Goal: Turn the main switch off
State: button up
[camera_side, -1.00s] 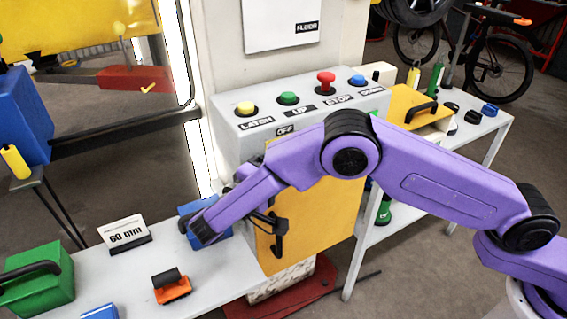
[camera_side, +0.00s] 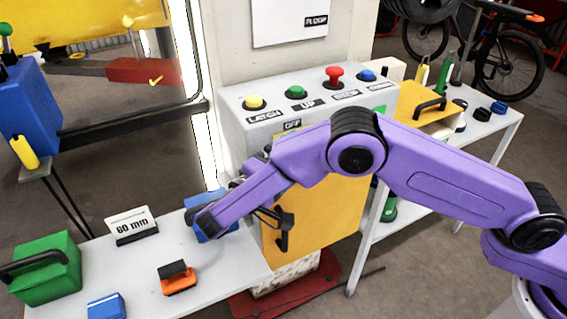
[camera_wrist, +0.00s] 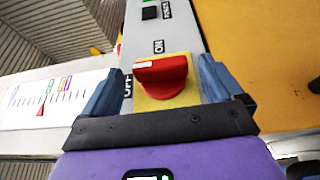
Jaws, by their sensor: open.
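The main switch is a red rotary knob (camera_wrist: 163,75) on a yellow plate (camera_wrist: 168,100) in the wrist view. Its bar lies roughly crosswise in the picture, with a white mark at its left end. An ON label (camera_wrist: 158,46) is above the knob. Another label (camera_wrist: 127,88), partly hidden and beginning with O, is at its left. My gripper (camera_wrist: 160,82) is open, with one bluish finger on each side of the knob. Contact between fingers and knob cannot be told. In the side view my arm hides the switch.
The grey control cabinet (camera_side: 235,125) has a yellow door (camera_side: 335,215) with a black handle (camera_side: 283,238). Coloured push buttons line its top. A bench (camera_side: 225,272) at left carries a green block (camera_side: 48,272), an orange piece (camera_side: 178,282) and a 60 mm sign (camera_side: 130,224).

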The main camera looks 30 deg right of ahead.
jog(key=v, duration=0.7)
jog(key=shift+s+a, duration=0.1)
dwell(0.4)
dwell(0.4)
jog(key=s+d+r+n+g+y, duration=0.2)
jog(key=d+n+y, duration=0.15)
jog(key=d, duration=0.25)
jog(key=s+d+r+n+g+y, duration=0.1)
jog(key=s+d+r+n+y, duration=0.1)
jog(key=d+y, duration=0.35)
jog(key=s+d+n+g+y, duration=0.1)
jog(key=s+d+y, duration=0.3)
jog(key=s+d, duration=0.4)
jog(key=s+d+f+n+g+y, duration=0.1)
jog(key=s+d+y, duration=0.3)
jog(key=s+d, duration=0.5)
jog(key=s+g, duration=0.1)
jog(key=s, duration=0.4)
jog(key=shift+s+d+f+g, duration=0.2)
jog(key=shift+s+d+g, duration=0.1)
jog(key=shift+s, duration=0.1)
jog(key=shift+n, duration=0.25)
